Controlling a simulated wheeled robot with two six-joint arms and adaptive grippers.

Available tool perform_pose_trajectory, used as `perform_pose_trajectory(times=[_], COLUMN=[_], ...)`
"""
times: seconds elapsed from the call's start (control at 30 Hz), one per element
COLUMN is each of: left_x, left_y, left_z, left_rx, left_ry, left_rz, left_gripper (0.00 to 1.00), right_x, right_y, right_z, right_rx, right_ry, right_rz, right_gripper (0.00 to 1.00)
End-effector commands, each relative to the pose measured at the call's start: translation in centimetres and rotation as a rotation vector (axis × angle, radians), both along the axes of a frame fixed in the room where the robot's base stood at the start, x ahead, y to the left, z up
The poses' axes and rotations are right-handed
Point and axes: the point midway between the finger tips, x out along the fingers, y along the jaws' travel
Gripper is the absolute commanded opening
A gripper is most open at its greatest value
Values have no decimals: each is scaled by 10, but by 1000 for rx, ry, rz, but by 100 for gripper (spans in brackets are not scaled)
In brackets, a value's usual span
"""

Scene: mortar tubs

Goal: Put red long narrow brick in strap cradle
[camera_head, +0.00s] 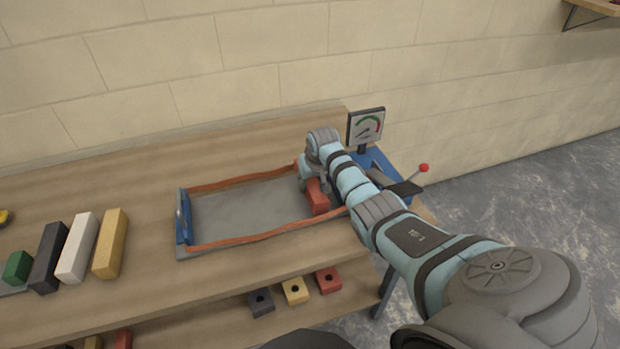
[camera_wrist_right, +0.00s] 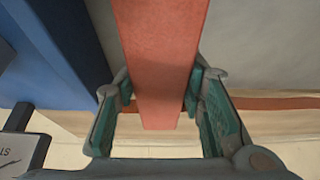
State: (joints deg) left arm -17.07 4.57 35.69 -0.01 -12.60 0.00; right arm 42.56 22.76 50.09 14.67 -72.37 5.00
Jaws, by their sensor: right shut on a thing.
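The red long narrow brick (camera_head: 317,197) is at the right end of the strap cradle, beside the blue end block. It is partly hidden by my right gripper (camera_head: 311,180), which is shut on it. In the right wrist view the red brick (camera_wrist_right: 160,50) runs between the two fingers of the right gripper (camera_wrist_right: 160,84). The strap cradle has orange-brown straps (camera_head: 240,239) along its long sides and a grey bed. I cannot tell whether the brick touches the bed. My left gripper is not in view.
A gauge (camera_head: 366,126) and a red-knobbed lever (camera_head: 423,168) stand at the cradle's right end. Black (camera_head: 48,258), white (camera_head: 76,247) and yellow (camera_head: 110,243) bricks and a green block (camera_head: 17,268) lie at left. Several holed blocks sit on the lower shelf.

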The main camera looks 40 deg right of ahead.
Motion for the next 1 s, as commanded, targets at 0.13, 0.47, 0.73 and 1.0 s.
perform_pose_trajectory(times=[0.13, 0.47, 0.73, 1.0], left_x=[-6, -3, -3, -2], left_y=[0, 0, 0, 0], left_z=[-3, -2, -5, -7], left_rx=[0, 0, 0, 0], left_ry=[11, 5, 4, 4], left_rz=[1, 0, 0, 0], left_gripper=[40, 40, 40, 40], right_x=[1, 1, 1, 1], right_y=[0, 0, 0, 0], right_z=[-3, -2, -7, -10], right_rx=[-1, -1, -1, 0], right_ry=[-5, -5, -5, -5], right_rz=[0, 0, 0, -1], right_gripper=[0, 0, 0, 46])
